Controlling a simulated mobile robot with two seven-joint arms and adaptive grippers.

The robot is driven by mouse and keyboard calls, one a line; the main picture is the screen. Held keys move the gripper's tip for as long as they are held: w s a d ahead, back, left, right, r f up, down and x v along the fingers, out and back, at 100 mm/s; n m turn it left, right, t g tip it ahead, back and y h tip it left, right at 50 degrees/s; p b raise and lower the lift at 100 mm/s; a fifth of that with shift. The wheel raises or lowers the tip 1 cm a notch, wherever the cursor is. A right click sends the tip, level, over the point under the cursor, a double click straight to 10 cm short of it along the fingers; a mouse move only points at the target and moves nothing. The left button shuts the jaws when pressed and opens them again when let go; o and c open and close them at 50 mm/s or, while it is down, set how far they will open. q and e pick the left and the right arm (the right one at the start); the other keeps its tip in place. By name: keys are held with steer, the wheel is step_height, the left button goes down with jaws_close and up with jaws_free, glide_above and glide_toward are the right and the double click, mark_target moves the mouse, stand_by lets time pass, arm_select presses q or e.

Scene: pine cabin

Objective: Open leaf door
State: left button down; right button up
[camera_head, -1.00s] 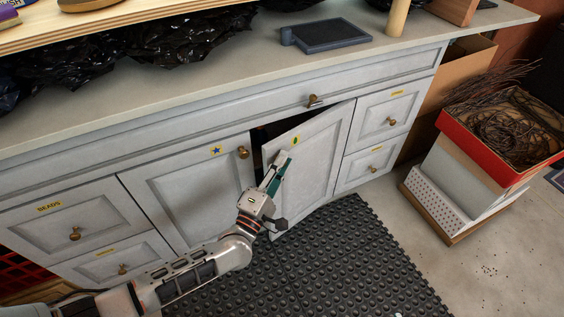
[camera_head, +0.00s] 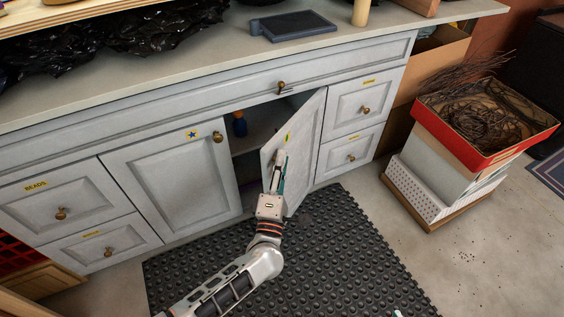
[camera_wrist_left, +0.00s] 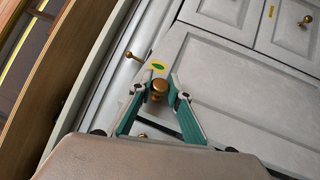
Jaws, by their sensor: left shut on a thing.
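The grey leaf door (camera_head: 306,140) with a green-marked yellow sticker stands partly open in the head view, hinged on its right side. My left gripper (camera_head: 279,162) is at the door's free left edge. In the left wrist view, the fingers of my left gripper (camera_wrist_left: 159,92) are shut on the door's round brass knob (camera_wrist_left: 159,86), one on each side. The sticker (camera_wrist_left: 157,65) is just beyond the knob. The knob is hidden behind the gripper in the head view.
The closed star-marked door (camera_head: 170,185) is to the left, drawers (camera_head: 362,103) to the right. A black rubber mat (camera_head: 340,250) covers the floor in front. Stacked boxes (camera_head: 440,180) stand at the right.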

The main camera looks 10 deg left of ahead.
arm_select(q)
steer(key=shift+d, duration=0.15)
stand_by(0.3)
steer(key=c, duration=1.9)
jaws_free()
